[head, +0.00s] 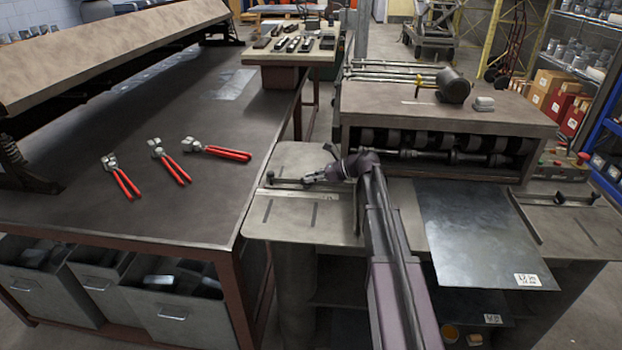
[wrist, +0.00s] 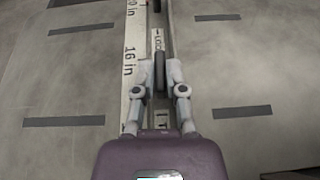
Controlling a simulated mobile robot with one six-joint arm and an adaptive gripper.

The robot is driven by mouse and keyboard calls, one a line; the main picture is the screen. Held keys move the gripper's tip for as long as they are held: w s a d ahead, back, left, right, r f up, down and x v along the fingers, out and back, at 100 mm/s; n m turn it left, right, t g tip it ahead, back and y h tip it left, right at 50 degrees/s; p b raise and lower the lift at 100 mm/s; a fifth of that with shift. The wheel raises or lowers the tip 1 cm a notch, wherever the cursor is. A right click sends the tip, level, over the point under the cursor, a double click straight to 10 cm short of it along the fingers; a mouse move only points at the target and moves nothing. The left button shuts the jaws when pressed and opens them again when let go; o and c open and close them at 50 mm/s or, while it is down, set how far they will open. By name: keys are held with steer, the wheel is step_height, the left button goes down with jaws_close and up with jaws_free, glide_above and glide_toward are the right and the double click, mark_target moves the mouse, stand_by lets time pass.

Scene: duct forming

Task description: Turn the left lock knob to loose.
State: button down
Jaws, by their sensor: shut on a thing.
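My gripper (head: 312,178) is over the left wing of the forming machine, at the left guide rail with its printed scale (head: 300,194). In the wrist view my gripper (wrist: 159,76) has its two fingers closed on the thin dark left lock knob (wrist: 159,70), which is seen edge-on and lies along the rail. The scale strip (wrist: 135,60) beside it reads "16 in", and part of a "LOCK" label shows just beyond the knob. In the head view the gripper hides the knob.
A metal sheet (head: 478,235) with a label lies on the right wing, near a second guide rail (head: 527,215). The roller housing (head: 445,110) stands behind. The workbench (head: 100,205) to the left holds several red-handled tools (head: 170,163).

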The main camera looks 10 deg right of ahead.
steer(key=shift+n+g, duration=0.3)
steer(key=c, duration=0.7)
jaws_free()
steer(key=shift+s+m+t, duration=0.1)
steer(key=shift+m+t, duration=0.3)
steer(key=shift+s+a+m+t+h, duration=0.15)
steer(key=shift+m+t+h, duration=0.35)
steer(key=shift+m+t, duration=0.35)
steer(key=shift+s+m+t+h, duration=0.1)
steer(key=shift+m+t+h, duration=0.9)
steer(key=shift+m+t, duration=0.35)
steer(key=shift+s+a+m+t+h, duration=0.15)
steer(key=shift+m+t+h, duration=0.75)
steer(key=shift+m+h, duration=0.5)
steer(key=shift+w+a+m+t+h, duration=0.15)
steer(key=shift+m+t+h, duration=0.75)
steer(key=shift+m+h, duration=0.45)
steer(key=p+v, duration=0.5)
steer(key=v, duration=0.9)
steer(key=shift+d+f, duration=0.1)
